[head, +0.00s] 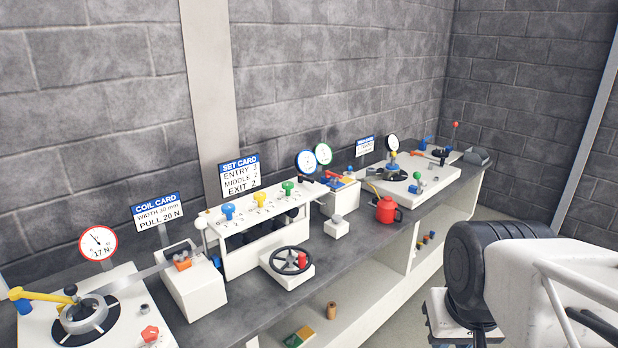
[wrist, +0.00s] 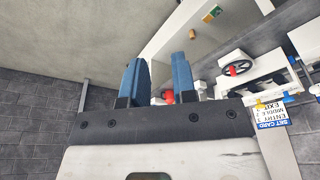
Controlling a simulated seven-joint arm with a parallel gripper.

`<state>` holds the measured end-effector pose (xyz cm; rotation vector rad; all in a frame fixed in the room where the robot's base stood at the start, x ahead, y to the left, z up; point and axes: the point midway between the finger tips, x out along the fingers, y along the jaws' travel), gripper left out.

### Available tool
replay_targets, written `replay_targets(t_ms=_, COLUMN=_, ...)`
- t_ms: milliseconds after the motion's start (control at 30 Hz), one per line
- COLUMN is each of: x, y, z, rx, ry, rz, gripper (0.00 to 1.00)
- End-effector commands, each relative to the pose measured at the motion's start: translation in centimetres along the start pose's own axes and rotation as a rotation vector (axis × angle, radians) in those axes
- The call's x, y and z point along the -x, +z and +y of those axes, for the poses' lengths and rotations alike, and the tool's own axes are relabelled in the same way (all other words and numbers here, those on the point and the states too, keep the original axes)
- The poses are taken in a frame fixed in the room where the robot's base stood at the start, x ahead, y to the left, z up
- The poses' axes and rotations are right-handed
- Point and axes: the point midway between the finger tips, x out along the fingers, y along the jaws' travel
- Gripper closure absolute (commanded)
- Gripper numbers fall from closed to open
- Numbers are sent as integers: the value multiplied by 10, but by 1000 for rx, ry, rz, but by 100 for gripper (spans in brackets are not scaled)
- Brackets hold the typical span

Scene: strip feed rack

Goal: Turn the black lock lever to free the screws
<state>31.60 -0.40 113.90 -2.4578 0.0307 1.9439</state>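The white roller unit (head: 268,250) stands on the bench in the head view. On its top are three screw knobs: blue (head: 228,211), yellow (head: 260,200) and green (head: 288,188). A small black part (head: 304,181) at the right end of this top looks like the lock lever; its exact setting is too small to tell. My gripper (wrist: 158,62) shows in the wrist view with two blue fingers apart and nothing between them. It is away from the unit, which shows upside down at that view's right. The fingers are out of the head view.
A black handwheel (head: 291,261) is in front of the unit. The set card (head: 239,175) rises behind the knobs. A coil stand (head: 86,315) is at the left.

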Motion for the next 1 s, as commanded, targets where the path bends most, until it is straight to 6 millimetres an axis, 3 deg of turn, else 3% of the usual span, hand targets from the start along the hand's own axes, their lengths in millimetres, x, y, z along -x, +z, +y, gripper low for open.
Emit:
replay_targets(t_ms=33, x=0, y=-2, z=0, rx=2, ry=0, rz=0, gripper=82)
replay_targets(t_ms=167, x=4, y=-12, z=-1, rx=11, ry=2, rz=3, gripper=100)
replay_targets(t_ms=367, x=12, y=-48, z=-6, rx=46, ry=9, rz=12, gripper=100)
replay_targets(t_ms=1000, x=32, y=-229, z=-47, rx=219, ry=40, rz=63, gripper=100)
